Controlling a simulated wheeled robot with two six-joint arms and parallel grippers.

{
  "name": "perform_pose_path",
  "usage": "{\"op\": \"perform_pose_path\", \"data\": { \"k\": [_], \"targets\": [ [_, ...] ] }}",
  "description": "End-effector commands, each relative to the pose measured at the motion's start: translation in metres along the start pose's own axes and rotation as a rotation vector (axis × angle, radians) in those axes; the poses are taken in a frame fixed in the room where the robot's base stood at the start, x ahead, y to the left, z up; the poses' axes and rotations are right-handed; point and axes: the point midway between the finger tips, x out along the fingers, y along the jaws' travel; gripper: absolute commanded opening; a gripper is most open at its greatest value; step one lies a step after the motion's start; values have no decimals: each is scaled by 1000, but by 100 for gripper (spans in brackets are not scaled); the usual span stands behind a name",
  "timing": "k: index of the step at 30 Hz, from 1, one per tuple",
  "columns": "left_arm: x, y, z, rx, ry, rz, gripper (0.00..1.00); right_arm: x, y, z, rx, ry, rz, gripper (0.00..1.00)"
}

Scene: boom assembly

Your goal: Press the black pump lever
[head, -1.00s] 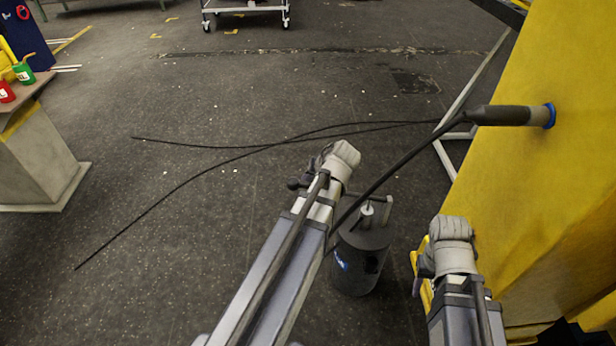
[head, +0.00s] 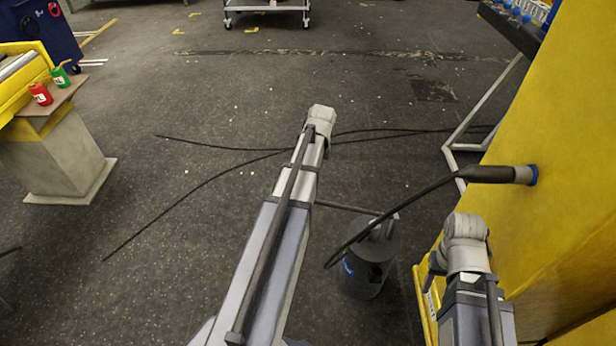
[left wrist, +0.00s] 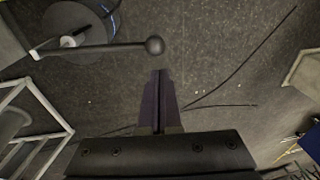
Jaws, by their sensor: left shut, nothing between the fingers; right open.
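The pump is a dark round canister (head: 368,272) standing on the floor between my arms. Its black lever (head: 345,208) sticks out to the left, its end hidden behind my left arm. In the left wrist view the lever (left wrist: 105,48) runs from the pump top (left wrist: 80,25) to a ball at its tip. My left gripper (left wrist: 160,72) is shut and empty; its fingertips appear just below the ball in that view, with no clear contact. My right gripper (head: 436,266) is open, partly hidden by its wrist, between the pump and the yellow body.
A large yellow body (head: 560,180) fills the right side, with a thick black hose (head: 490,174) plugged into it. Black cables (head: 200,190) lie on the floor. A stand with red and green cans (head: 40,94) is at left. Open floor lies ahead.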

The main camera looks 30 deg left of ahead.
Motion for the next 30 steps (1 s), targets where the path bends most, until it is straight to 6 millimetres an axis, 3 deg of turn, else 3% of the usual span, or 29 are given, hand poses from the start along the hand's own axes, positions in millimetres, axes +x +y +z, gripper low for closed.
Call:
{"op": "perform_pose_path", "data": {
  "k": [1, 9, 23, 30],
  "targets": [
    [-16, -6, -8, -6, -24, 24, 0, -18, 2, 1, 0, 0, 0, 50],
    [-34, -14, -14, -10, -95, 113, 0, -39, 4, 2, 0, 0, 0, 50],
    [-33, -14, -14, -9, -102, 122, 0, -38, 4, 2, 0, 0, 0, 50],
    [-23, -13, -13, -9, -102, 122, 0, -28, 3, 2, 0, 0, 0, 50]
  ]
}}
